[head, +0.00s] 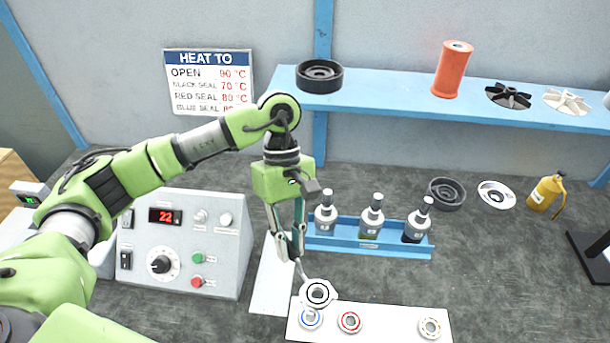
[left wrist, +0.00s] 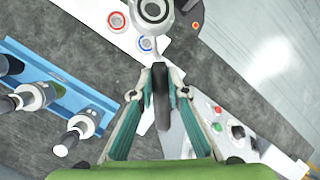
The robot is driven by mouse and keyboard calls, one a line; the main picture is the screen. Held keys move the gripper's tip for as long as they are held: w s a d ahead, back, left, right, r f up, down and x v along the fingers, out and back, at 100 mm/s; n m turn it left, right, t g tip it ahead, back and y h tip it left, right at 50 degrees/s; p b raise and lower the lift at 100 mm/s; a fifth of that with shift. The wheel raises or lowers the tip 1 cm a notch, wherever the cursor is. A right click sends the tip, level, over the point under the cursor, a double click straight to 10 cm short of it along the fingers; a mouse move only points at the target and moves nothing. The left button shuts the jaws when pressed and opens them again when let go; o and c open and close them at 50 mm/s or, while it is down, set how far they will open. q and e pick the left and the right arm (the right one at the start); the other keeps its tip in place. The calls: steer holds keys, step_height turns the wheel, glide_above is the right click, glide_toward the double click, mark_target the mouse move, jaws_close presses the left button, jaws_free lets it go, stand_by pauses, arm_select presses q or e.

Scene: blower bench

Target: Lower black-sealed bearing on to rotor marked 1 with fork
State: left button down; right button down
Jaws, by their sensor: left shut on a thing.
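My left gripper (head: 298,256) is shut on the fork, whose dark handle (left wrist: 161,98) shows between the fingers in the left wrist view. The fork's pale end carries a ring-shaped bearing (head: 318,292) with a dark seal, held above the white board. This bearing also shows at the top of the left wrist view (left wrist: 153,9). The fork is in front of the rack, apart from the rotors. My right gripper is out of view.
On the white board (head: 388,316) lie a blue-sealed bearing (head: 310,318), a red-sealed bearing (head: 349,322) and an open bearing (head: 430,327). A control box (head: 185,240) reading 22 stands left. A blue shelf (head: 400,98) runs behind. A yellow bottle (head: 546,192) stands right.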

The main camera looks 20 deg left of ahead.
arm_select(q)
steer(key=w+r+n+t+p, duration=0.3)
steer(key=w+n+t, duration=0.1)
steer(key=n, duration=0.7)
steer(key=w+r+n+t+h+p, duration=0.1)
steer(key=w+r+n+t+p, duration=0.3)
steer(key=n, duration=0.7)
steer(key=shift+w+a+p, duration=0.25)
steer(key=shift+w+p, duration=0.05)
steer(key=shift+w, duration=0.3)
step_height(320, 180, down, 5)
steer(key=b, duration=0.5)
steer(key=shift+r+b, duration=0.1)
steer(key=shift+b, duration=0.25)
